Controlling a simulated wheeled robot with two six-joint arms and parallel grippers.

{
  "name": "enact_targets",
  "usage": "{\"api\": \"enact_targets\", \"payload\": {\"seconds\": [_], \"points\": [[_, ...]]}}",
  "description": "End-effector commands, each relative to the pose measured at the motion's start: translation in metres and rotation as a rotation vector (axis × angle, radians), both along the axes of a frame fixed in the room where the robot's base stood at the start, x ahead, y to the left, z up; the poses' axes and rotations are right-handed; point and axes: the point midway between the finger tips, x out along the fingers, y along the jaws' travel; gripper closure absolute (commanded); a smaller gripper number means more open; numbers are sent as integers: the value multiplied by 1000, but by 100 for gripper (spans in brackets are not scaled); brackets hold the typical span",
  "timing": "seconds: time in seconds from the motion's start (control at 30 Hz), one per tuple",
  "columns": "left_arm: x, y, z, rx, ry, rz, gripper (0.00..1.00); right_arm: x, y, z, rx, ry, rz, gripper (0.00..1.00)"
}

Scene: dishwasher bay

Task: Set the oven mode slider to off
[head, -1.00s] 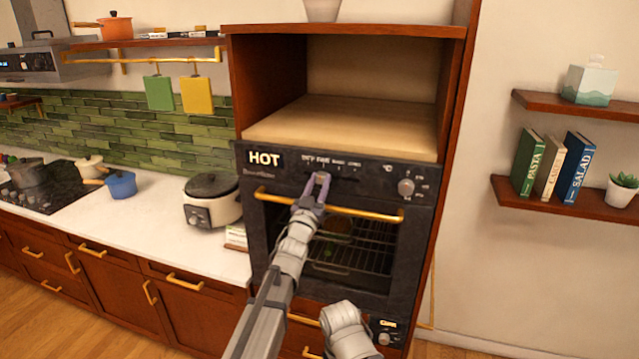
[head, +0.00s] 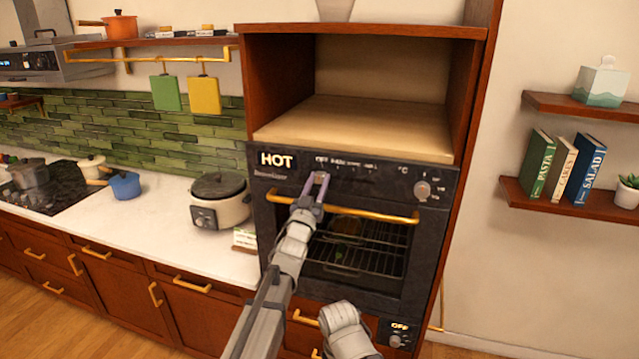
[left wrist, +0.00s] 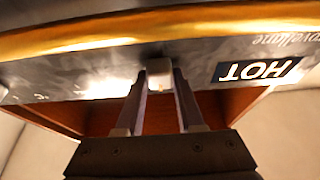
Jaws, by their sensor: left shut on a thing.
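The black oven (head: 262,210) stands in the wooden cabinet, with a mode slider (left wrist: 160,76) on its upper panel. In the left wrist view the slider's small pale knob sits between the two fingertips of my left gripper (left wrist: 160,88). In the head view my left gripper (head: 317,180) is at the panel just below the leftmost mode label, which seems to read OFF; the fingers mostly hide the knob. The gripper is shut on the knob. A small display (head: 400,325) at the oven's lower right reads OFF. My right gripper is not in view.
A brass oven handle (head: 385,216) runs across just below the slider, close under my left gripper. A round knob (head: 423,190) is on the panel's right. A HOT sign (head: 277,161) is at its left. A rice cooker (head: 220,202) stands on the counter at left.

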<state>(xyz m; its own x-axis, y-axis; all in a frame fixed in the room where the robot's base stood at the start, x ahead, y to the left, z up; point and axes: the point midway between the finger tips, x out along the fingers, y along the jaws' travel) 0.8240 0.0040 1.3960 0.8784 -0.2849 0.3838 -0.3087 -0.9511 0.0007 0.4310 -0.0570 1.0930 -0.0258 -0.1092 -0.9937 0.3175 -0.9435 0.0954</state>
Motion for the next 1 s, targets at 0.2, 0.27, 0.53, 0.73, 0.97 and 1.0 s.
{"api": "enact_targets", "payload": {"seconds": [0.2, 0.27, 0.53, 0.73, 0.97, 1.0], "points": [[0, 2, 0, -4, 2, 3, 100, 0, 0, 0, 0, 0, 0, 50], [1, 2, 0, -3, 2, 3, 100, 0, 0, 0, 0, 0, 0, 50], [0, 2, 0, -3, 2, 2, 43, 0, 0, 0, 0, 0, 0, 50], [0, 1, 0, -2, 2, 1, 32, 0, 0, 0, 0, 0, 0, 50], [-3, 1, -2, -2, 2, 0, 32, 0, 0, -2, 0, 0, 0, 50], [-5, 2, -3, -2, 2, 0, 32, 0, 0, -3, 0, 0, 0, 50]]}}
